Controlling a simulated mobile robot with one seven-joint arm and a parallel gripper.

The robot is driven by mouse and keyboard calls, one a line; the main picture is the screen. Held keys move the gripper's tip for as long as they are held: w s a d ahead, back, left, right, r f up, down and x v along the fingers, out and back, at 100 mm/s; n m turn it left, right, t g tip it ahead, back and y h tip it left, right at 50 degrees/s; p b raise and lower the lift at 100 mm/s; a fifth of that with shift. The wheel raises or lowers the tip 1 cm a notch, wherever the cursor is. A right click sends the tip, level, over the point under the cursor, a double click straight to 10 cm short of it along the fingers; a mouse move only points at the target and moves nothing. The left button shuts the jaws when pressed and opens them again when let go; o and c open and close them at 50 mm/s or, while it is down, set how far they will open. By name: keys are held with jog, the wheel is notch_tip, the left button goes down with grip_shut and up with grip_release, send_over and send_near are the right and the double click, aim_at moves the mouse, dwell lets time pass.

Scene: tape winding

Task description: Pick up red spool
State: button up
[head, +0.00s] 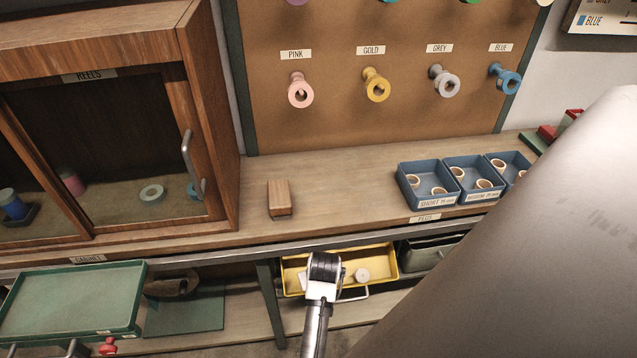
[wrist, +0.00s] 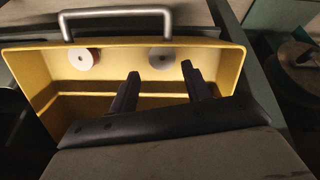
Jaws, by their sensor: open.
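I see no spool that is clearly red. My gripper (head: 323,266) is over the open yellow drawer (head: 377,260) below the bench edge. In the wrist view my gripper (wrist: 160,70) is open, its two dark fingers apart with nothing held between them. Two pale round spool ends lie in the drawer by its handle-side wall: a left one (wrist: 84,59) and a right one (wrist: 162,57). The right one is just beyond the fingertips. Their side colours are hard to make out. In the head view a pale spool (head: 362,275) shows right of my gripper.
The bench edge (head: 200,250) runs above the drawer. A green tray (head: 75,300) is at lower left, a wooden cabinet (head: 225,130) at left. Blue peg boxes (head: 428,203) and a wooden block (head: 280,198) stand on the bench.

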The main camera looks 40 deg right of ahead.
jog(key=p+x, duration=0.1)
jog(key=x, duration=0.4)
jog(key=shift+a, duration=0.15)
jog(key=shift+c, duration=0.2)
jog(key=c, duration=0.7)
